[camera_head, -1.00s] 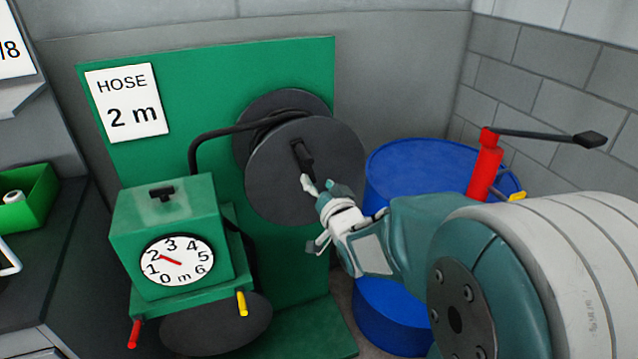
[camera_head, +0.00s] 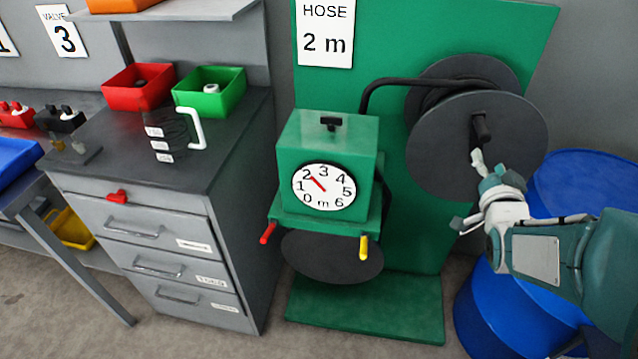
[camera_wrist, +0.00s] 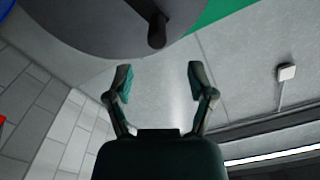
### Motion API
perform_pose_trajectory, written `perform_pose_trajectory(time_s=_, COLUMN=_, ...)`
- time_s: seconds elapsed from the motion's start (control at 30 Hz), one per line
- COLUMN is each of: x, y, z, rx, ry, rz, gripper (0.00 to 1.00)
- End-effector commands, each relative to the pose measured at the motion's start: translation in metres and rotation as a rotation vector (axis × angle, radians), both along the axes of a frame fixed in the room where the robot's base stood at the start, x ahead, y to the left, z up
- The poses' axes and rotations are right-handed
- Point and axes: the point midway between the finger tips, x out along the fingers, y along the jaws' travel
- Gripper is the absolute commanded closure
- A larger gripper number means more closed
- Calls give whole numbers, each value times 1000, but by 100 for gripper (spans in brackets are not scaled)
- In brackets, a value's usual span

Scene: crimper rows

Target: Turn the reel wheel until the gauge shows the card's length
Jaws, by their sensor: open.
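The dark grey reel wheel (camera_head: 440,150) stands on the green panel, with a black handle (camera_head: 481,127) sticking out of its face. The handle (camera_wrist: 157,32) also shows in the wrist view, beyond the fingertips. My gripper (camera_head: 468,188) is open and empty, just below the handle and apart from it. The white card (camera_head: 325,32) reads "HOSE 2 m". The round gauge (camera_head: 324,187) on the green box (camera_head: 298,135) has a red needle pointing up and left, close to the 2. A black hose (camera_head: 385,82) runs from the box to the reel.
A blue drum (camera_head: 580,180) stands right of the reel, behind my arm. A red handle (camera_head: 267,233) and a yellow handle (camera_head: 364,247) stick out under the gauge. A grey drawer cabinet (camera_head: 160,240) with red and green bins stands at the left.

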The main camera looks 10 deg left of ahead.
Motion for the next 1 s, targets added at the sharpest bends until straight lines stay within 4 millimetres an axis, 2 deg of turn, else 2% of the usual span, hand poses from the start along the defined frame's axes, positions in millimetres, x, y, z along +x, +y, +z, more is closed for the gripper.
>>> perform_pose_trajectory(time_s=0.5, x=0, y=0, z=0, rx=-8, ry=0, rz=0, gripper=30)
perform_pose_trajectory(time_s=0.77, x=-1, y=-7, z=2, rx=-264, ry=-1, rz=0, gripper=30)
perform_pose_trajectory(time_s=0.87, x=4, y=-7, z=3, rx=-291, ry=-1, rz=1, gripper=30)
perform_pose_trajectory(time_s=1.0, x=23, y=-6, z=2, rx=-289, ry=1, rz=2, gripper=30)
